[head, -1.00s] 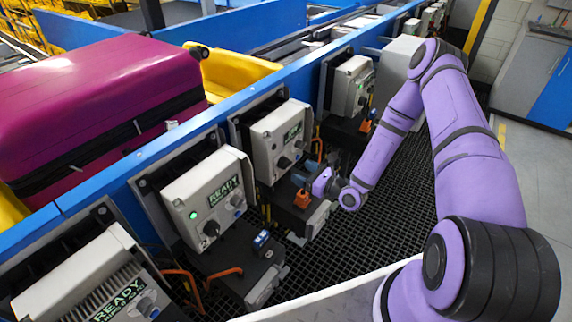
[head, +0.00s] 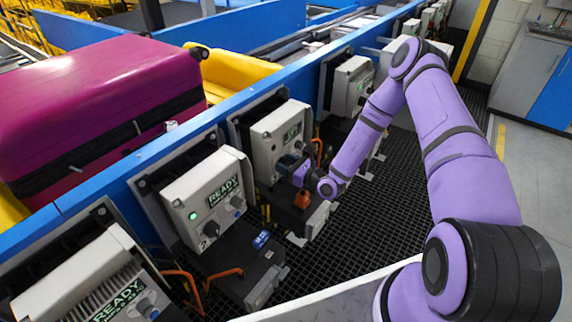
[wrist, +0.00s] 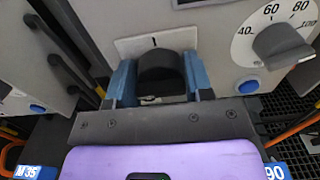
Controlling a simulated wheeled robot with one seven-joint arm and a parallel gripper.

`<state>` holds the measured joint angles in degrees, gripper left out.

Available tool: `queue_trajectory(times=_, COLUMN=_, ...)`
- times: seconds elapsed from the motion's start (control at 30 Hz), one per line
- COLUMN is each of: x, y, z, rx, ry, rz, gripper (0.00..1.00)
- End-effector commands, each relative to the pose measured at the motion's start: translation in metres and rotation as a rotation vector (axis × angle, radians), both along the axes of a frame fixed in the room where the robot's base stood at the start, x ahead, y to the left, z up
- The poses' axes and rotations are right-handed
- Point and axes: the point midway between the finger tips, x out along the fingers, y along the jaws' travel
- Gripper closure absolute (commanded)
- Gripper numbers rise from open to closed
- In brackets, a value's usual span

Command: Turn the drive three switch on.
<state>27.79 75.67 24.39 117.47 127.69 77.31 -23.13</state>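The drive box at my gripper (head: 288,167) is a light grey case (head: 268,145) on the blue conveyor side, with a green-lettered display; its number is not readable. In the wrist view, its black rotary switch (wrist: 161,72) sits on a pale plate with a "1"-like mark above it. My gripper (wrist: 160,82) has its two blue fingers on the left and right of the switch, very close to its sides. I cannot tell whether they press on it. The switch's pointer direction is hidden from me.
A grey dial (wrist: 283,44) with numbers from 40 to 100 is right of the switch. Similar drive boxes (head: 207,195) stand in a row along the conveyor. A magenta suitcase (head: 95,95) lies on the conveyor.

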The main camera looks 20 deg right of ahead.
Motion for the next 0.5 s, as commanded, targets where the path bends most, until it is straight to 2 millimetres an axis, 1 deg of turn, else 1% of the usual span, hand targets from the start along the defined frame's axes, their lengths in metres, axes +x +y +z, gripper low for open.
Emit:
queue_trajectory(times=0.03, x=-0.0001, y=-0.0001, z=0.0000, rx=0.000, ry=0.000, rz=0.000, gripper=0.68)
queue_trajectory(times=0.07, x=-0.0001, y=-0.0001, z=0.0000, rx=0.000, ry=0.000, rz=0.000, gripper=0.75)
queue_trajectory(times=0.1, x=-0.0001, y=-0.0001, z=0.0000, rx=0.000, ry=0.000, rz=0.000, gripper=0.76)
queue_trajectory(times=0.33, x=-0.0001, y=-0.0002, z=0.0000, rx=0.013, ry=0.009, rz=0.000, gripper=0.76)
queue_trajectory(times=0.5, x=0.0002, y=-0.0011, z=0.0001, rx=0.064, ry=0.045, rz=-0.002, gripper=0.76)
